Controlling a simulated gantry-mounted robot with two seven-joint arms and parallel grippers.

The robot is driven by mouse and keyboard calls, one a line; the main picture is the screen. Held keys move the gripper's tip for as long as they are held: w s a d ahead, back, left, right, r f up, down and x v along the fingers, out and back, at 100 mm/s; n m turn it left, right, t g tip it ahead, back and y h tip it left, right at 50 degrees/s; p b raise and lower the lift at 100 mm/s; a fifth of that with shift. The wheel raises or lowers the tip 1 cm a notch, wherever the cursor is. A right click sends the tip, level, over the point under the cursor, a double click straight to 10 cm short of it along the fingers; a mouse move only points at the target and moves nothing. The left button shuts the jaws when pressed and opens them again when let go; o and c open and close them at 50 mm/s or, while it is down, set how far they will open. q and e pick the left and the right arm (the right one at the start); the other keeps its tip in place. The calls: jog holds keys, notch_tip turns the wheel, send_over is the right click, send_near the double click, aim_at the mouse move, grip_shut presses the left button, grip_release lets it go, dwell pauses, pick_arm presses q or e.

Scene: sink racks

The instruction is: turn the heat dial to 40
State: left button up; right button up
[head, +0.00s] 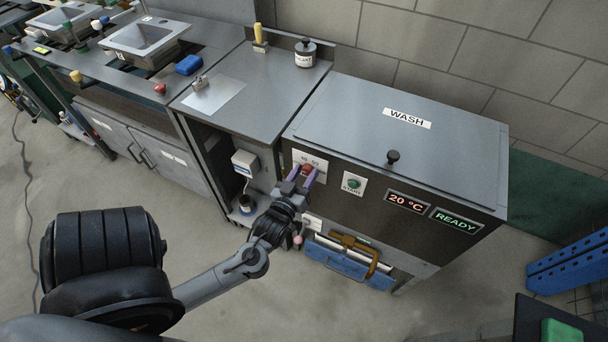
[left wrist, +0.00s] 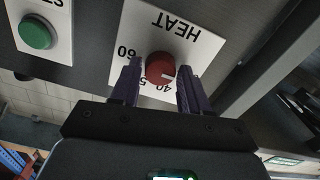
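The heat dial (left wrist: 160,67) is a small red knob on a white plate (left wrist: 194,44) marked HEAT, on the front of the wash machine. In the left wrist view the plate appears upside down, with 60, part of another number and 40 readable. The dial's pale mark points right, toward the finger that hides part of the scale. My left gripper (left wrist: 159,75) has its two purple fingers on either side of the dial, apparently with a gap. In the head view the left gripper (head: 305,174) is at the dial (head: 307,168). My right gripper is not seen.
The wash machine (head: 405,152) has a green START button (head: 353,184), a 20 °C display (head: 407,202) and a READY display (head: 456,220). A blue rack with a brown handle (head: 352,252) sits below. A grey box (head: 245,163) is left of the dial.

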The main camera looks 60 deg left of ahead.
pick_arm(q)
jog(key=c, duration=0.6)
jog(key=shift+r+m+p, duration=0.2)
jog(key=shift+m+p, duration=0.1)
jog(key=shift+p, duration=0.45)
jog(key=shift+c, duration=0.2)
jog(key=m+p, duration=0.8)
jog(key=p, duration=0.3)
jog(key=shift+w+d+r+p, duration=0.1)
jog(key=shift+p, duration=0.2)
jog(key=shift+m+p, duration=0.95)
jog(key=shift+m, duration=0.05)
jog(key=shift+f+m+p, duration=0.25)
jog(key=shift+m+p, duration=0.25)
jog(key=shift+m, duration=0.1)
jog(key=o, duration=1)
jog(key=shift+f, duration=0.1)
jog(key=shift+o, duration=0.2)
